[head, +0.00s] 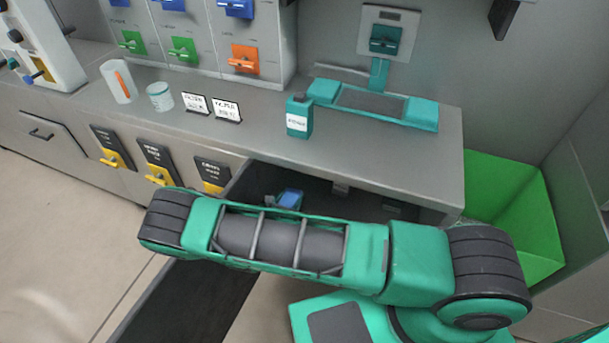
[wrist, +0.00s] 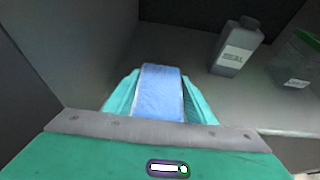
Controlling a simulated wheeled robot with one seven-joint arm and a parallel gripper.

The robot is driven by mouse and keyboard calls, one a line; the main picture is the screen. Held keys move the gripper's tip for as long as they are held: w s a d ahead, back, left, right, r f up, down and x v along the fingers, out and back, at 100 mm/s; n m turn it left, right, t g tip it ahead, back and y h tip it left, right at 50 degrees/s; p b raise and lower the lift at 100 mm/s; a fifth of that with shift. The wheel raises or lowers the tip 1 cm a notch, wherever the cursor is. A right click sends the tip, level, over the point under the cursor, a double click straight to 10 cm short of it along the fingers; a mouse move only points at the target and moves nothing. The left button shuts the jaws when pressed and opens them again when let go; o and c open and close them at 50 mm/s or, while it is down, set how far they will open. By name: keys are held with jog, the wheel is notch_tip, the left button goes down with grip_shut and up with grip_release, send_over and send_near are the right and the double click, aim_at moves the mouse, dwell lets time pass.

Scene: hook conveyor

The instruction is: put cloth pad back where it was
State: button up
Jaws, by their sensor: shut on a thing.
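The cloth pad (wrist: 162,92) is a blue, slightly textured strip. In the wrist view it sits between the two teal fingers of my gripper (wrist: 161,78), which is shut on it. In the head view the blue pad (head: 291,197) shows as a small patch just behind my arm. It is above or inside the dark open drawer (head: 240,185) under the counter; its exact height is unclear. My arm hides much of the drawer in the head view.
In the wrist view a grey labelled bottle (wrist: 236,48) and a green labelled container (wrist: 297,62) stand to the right. A dark wall (wrist: 65,50) rises at left. On the counter are a teal bottle (head: 299,118) and a teal stand (head: 375,102). A green bin (head: 512,215) is at right.

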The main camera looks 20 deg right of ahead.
send_over(306, 179)
jog(key=shift+s+a, duration=0.3)
jog(key=shift+s, duration=0.05)
jog(key=f, duration=0.2)
jog(key=shift+w+d+f, duration=0.25)
jog(key=shift+w+f, duration=0.05)
jog(key=shift+w, duration=0.05)
jog(key=shift+f, duration=0.45)
jog(key=o, duration=1)
jog(key=shift+o, duration=0.2)
jog(key=v, duration=1.2)
jog(key=shift+s+a+f, duration=0.1)
